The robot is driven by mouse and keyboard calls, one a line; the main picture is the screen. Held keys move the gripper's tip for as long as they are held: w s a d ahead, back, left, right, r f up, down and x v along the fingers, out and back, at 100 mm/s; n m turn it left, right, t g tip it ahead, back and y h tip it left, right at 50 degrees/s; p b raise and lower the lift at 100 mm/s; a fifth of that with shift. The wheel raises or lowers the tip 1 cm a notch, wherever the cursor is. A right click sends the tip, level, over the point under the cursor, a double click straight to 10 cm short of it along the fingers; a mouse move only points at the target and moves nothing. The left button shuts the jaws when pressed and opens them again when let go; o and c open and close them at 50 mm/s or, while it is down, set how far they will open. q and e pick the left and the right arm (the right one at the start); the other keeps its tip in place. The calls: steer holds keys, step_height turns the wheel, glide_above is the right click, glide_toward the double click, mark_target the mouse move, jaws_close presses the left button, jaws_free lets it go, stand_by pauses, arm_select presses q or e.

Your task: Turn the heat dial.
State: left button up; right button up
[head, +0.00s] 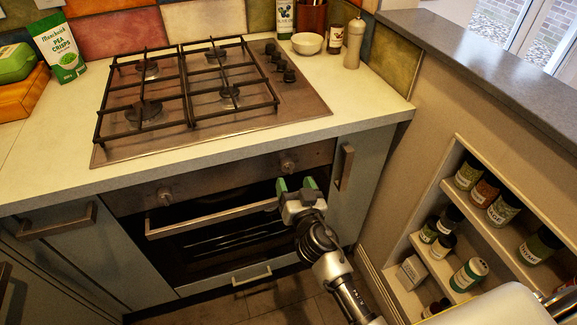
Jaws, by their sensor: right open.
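The oven front has two round dials: a left dial (165,195) and a right dial (288,166). I cannot tell from the picture which one is the heat dial. My right gripper (296,186) has green-padded fingers and is open and empty. In the picture it is just below the right dial, in front of the oven; a small gap shows between them. My left gripper is not in view.
The oven door handle (210,219) runs across below the dials. A gas hob (200,92) with several black knobs (284,66) is above. A cabinet handle (345,167) is right of my gripper. A spice shelf (437,265) stands at the right.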

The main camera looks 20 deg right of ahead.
mark_target(289, 171)
steer(key=w, duration=0.5)
steer(key=shift+w+d, duration=0.1)
steer(key=shift+w, duration=0.25)
steer(key=c, duration=0.9)
